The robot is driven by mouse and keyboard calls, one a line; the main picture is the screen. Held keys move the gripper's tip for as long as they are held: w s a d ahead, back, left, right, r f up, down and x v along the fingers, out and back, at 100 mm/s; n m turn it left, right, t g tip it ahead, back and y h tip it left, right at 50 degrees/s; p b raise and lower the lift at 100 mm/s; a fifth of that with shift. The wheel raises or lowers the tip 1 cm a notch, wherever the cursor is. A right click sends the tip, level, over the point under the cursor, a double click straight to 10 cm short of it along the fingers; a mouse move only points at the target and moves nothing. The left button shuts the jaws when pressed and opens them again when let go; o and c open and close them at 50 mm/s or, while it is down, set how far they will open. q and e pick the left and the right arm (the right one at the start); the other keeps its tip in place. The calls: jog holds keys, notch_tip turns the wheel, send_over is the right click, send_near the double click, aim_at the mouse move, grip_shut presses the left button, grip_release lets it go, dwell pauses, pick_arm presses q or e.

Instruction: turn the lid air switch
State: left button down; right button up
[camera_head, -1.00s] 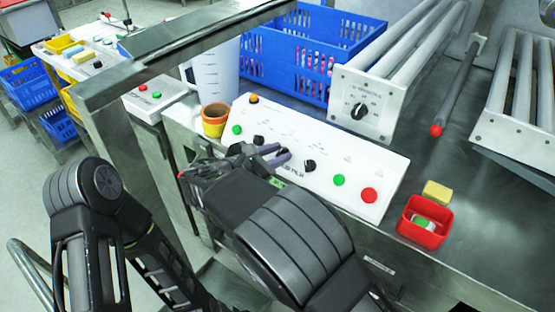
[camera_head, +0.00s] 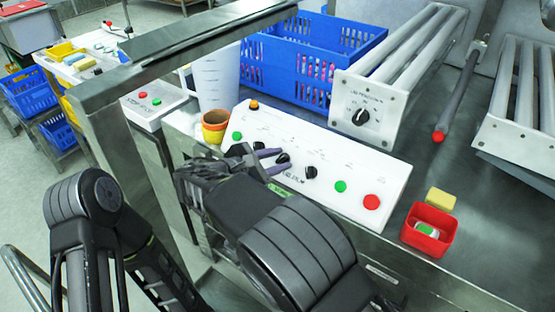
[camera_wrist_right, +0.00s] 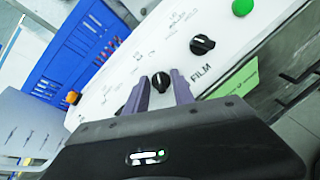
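The white control panel (camera_head: 330,165) carries several black rotary knobs; its small labels are too blurred to tell which is the lid air switch. My right gripper (camera_head: 281,160) is over the panel's middle, its two purple-grey fingers apart. One black knob (camera_head: 284,158) sits at the fingertips; in the right wrist view this knob (camera_wrist_right: 161,81) lies between the tips, and I cannot tell whether they touch it. Another black knob (camera_head: 311,172) is just to the right, clear of the fingers; it also shows in the right wrist view (camera_wrist_right: 202,44).
The panel also has green (camera_head: 340,186) and red (camera_head: 372,202) buttons and an orange one (camera_head: 253,104). An orange-yellow pot (camera_head: 214,128) stands at its left end. A blue crate (camera_head: 310,60) is behind. A red tray (camera_head: 427,243) and yellow block (camera_head: 441,198) are at the right.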

jog(key=v, duration=0.8)
jog(key=shift+b, duration=0.35)
dwell(0.4)
